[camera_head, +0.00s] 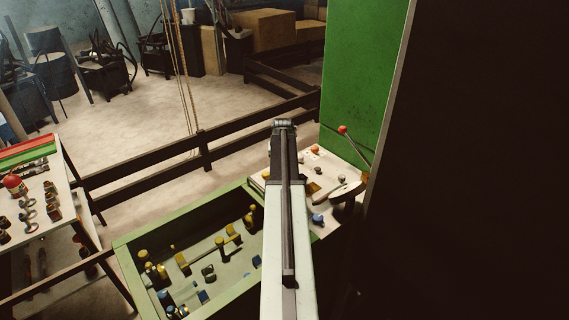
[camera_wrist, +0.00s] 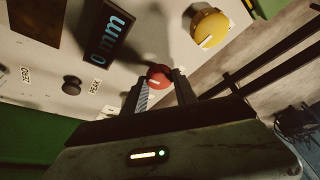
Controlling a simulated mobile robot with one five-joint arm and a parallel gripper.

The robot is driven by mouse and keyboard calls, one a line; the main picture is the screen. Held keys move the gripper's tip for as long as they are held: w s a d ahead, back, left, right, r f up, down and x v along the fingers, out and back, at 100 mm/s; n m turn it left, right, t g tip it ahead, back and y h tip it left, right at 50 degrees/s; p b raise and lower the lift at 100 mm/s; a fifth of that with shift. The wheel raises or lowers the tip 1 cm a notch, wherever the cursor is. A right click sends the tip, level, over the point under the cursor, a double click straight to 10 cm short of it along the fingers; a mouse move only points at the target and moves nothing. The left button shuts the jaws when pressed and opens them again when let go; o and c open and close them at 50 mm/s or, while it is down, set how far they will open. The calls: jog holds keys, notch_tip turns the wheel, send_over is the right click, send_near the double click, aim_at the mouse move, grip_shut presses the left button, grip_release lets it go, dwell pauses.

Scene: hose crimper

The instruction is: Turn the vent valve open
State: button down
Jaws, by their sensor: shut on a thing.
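A round red knob (camera_wrist: 156,74) with a small white mark sits in the middle of the wrist view. My gripper (camera_wrist: 158,84) has a finger on each side of it and is shut on it. The knob's base is partly hidden by the fingers. No label beside it can be read, so I cannot confirm that it is the vent valve. In the head view my arm reaches forward, and its far end hides the knob and the fingers.
A yellow knob (camera_wrist: 208,28), a dark knob (camera_wrist: 72,83) near "ZERO" and "PEAK" labels, and a "0 mm" display (camera_wrist: 106,33) are close by. A red-tipped lever (camera_head: 354,145) stands beside the green machine (camera_head: 362,70). A green-rimmed bin (camera_head: 128,263) lies left of my arm.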

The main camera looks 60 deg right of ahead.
jog(key=shift+d+m, duration=0.1)
jog(key=shift+m, duration=0.4)
jog(key=c, duration=1)
grip_release()
jog(key=p+v, duration=0.7)
jog(key=shift+a+r, duration=0.25)
jog(key=shift+r, duration=0.1)
